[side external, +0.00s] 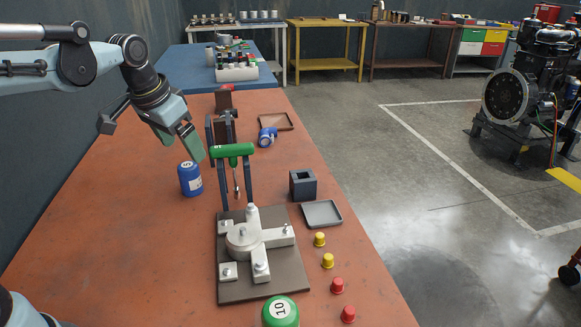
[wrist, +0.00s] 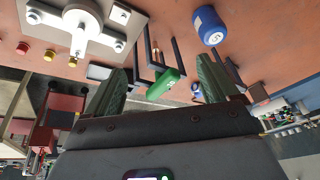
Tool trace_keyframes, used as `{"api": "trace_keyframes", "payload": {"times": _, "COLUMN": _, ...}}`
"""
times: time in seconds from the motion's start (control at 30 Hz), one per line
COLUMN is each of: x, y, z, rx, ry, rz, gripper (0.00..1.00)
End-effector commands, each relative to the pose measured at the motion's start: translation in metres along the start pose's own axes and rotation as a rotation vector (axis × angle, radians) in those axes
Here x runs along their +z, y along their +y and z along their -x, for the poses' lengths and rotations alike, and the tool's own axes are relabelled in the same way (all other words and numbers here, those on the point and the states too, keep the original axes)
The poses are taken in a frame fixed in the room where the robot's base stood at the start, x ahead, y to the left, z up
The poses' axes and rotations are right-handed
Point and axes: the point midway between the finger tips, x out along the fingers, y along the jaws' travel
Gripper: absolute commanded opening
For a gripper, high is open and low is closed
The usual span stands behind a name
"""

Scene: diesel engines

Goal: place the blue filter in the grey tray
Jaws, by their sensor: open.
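The blue filter (side external: 190,180) is a cylinder with a white label. It stands upright on the orange-brown bench, left of the black-posted stand, and shows at the top of the wrist view (wrist: 208,25). The grey tray (side external: 322,214) lies empty near the bench's right edge. My gripper (side external: 190,142) is above the bench, higher than the blue filter and close to the stand. Its green fingers are spread apart in the wrist view (wrist: 162,65), with nothing held between them.
A green cylinder (side external: 232,150) lies across the stand's posts, between my gripper and the grey tray. A metal fixture (side external: 243,238), dark block (side external: 302,184), brown tray (side external: 277,121), blue-and-white part (side external: 267,138), green canister (side external: 281,312) and several caps (side external: 328,261) are around. The bench's left side is clear.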

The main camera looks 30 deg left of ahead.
Motion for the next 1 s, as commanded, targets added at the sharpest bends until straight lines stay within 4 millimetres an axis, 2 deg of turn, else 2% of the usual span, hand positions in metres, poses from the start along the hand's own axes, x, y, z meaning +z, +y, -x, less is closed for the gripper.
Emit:
{"api": "trace_keyframes", "payload": {"times": 0.03, "x": 0.013, "y": 0.011, "z": 0.001, "rx": 0.003, "ry": 0.031, "rz": 0.001, "gripper": 0.88}}
{"api": "trace_keyframes", "payload": {"times": 0.2, "x": 0.052, "y": 0.039, "z": -0.003, "rx": 0.016, "ry": 0.140, "rz": 0.018, "gripper": 0.88}}
{"api": "trace_keyframes", "payload": {"times": 0.43, "x": 0.090, "y": 0.061, "z": -0.017, "rx": 0.042, "ry": 0.243, "rz": 0.040, "gripper": 0.88}}
{"api": "trace_keyframes", "payload": {"times": 0.6, "x": 0.099, "y": 0.067, "z": -0.021, "rx": 0.050, "ry": 0.271, "rz": 0.047, "gripper": 0.91}}
{"api": "trace_keyframes", "payload": {"times": 1.0, "x": 0.099, "y": 0.066, "z": -0.021, "rx": 0.050, "ry": 0.271, "rz": 0.048, "gripper": 0.91}}
